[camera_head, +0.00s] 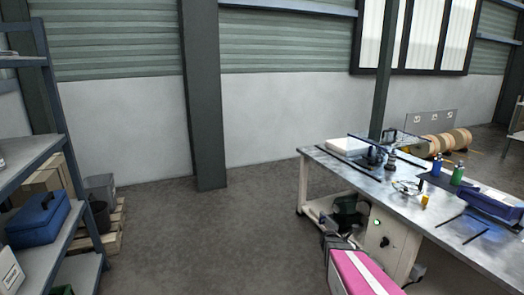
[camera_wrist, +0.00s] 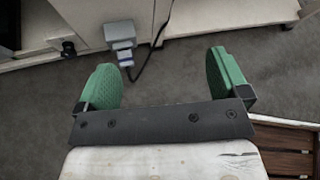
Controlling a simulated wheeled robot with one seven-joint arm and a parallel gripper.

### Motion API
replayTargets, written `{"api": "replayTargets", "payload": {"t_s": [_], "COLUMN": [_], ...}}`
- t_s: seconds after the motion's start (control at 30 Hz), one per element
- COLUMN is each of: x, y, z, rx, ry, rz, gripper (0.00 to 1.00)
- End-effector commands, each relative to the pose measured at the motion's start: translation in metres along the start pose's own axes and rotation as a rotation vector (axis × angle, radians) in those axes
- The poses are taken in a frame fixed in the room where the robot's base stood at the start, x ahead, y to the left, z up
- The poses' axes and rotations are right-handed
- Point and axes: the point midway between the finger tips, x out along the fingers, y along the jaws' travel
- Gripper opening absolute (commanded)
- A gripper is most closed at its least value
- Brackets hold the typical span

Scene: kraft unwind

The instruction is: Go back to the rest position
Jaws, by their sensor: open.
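My gripper (camera_wrist: 166,75) shows in the wrist view with its two green ridged fingers wide apart. Nothing is between them; grey floor shows through the gap. I cannot make the gripper out for sure in the head view. The task names no object, and the rest position is not marked in either view.
A metal-topped workbench (camera_head: 405,200) with tools and bottles stands at right in the head view. A shelf with a blue toolbox (camera_head: 38,218) is at left. A grey box (camera_wrist: 121,38) with a dark cable shows beyond the fingers. Floor (camera_head: 220,235) between shelf and bench is clear.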

Motion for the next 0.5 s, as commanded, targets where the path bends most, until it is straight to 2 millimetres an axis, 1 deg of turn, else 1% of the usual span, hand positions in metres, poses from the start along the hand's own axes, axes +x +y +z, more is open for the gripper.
{"api": "replayTargets", "payload": {"t_s": [0.03,0.17,0.2,0.27,0.3,0.37,0.4,0.47,0.5], "x": [-0.021,-0.065,-0.08,-0.103,-0.118,-0.143,-0.159,-0.185,-0.202], "y": [-0.014,-0.031,-0.036,-0.044,-0.049,-0.056,-0.061,-0.068,-0.072], "z": [-0.001,-0.015,-0.019,-0.025,-0.03,-0.036,-0.041,-0.047,-0.05], "rx": [0.136,0.508,0.619,0.782,0.887,1.04,1.138,1.277,1.362], "ry": [0.063,0.249,0.308,0.396,0.454,0.542,0.6,0.685,0.737], "rz": [0.0,-0.035,-0.057,-0.097,-0.131,-0.19,-0.238,-0.318,-0.376], "gripper": [0.94,0.94,0.94,0.94,0.94,0.94,0.94,0.94,0.94]}}
